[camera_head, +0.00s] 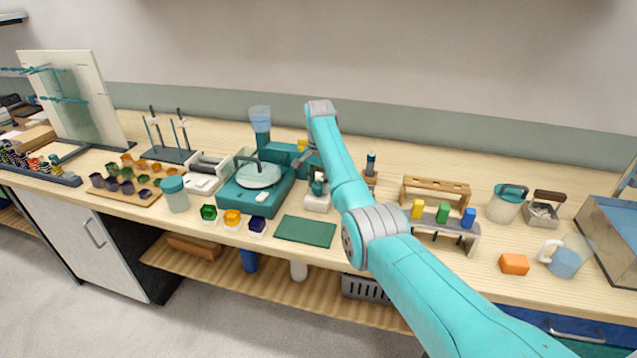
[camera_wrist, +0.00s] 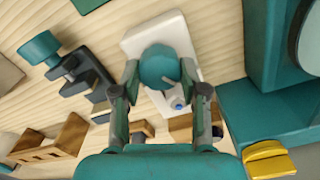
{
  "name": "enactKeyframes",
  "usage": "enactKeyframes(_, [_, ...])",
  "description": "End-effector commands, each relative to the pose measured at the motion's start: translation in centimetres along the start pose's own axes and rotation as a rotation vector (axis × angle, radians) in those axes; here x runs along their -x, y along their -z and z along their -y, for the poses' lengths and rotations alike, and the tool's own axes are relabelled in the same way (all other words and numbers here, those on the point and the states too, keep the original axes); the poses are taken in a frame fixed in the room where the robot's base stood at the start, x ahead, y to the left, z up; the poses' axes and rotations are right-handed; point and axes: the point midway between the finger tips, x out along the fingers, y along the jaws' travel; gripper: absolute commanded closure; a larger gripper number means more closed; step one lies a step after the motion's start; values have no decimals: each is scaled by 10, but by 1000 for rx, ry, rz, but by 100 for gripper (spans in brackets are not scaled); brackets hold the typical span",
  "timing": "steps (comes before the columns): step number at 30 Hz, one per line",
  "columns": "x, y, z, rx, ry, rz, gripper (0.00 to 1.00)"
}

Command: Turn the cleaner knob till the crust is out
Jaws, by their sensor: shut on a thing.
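The cleaner is a small white block (camera_head: 317,203) on the table, right of the teal wheel machine. Its round teal knob (camera_wrist: 158,66) has a pale mark on its top and stands on the white base (camera_wrist: 178,32) in the wrist view. My gripper (camera_wrist: 160,76) is shut on the knob, with one finger on each side of it. In the head view my gripper (camera_head: 314,172) reaches down over the cleaner and partly hides the knob. A small blue dot shows on the base below the knob in the wrist view. I cannot make out any crust.
The teal machine with a round plate (camera_head: 258,175) stands close on the left. A dark green mat (camera_head: 305,231) lies in front. A wooden rack (camera_head: 436,186) and a grey stand with coloured blocks (camera_head: 455,233) are to the right. A yellow piece (camera_wrist: 268,160) sits near my gripper.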

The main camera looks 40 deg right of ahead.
Motion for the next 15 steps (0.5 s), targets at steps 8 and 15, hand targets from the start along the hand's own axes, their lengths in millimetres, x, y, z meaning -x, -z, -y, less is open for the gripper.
enactKeyframes(8, [0, 0, 0, -263, 2, -1, 91])
enactKeyframes(15, [0, 0, 0, -490, 2, -1, 91])
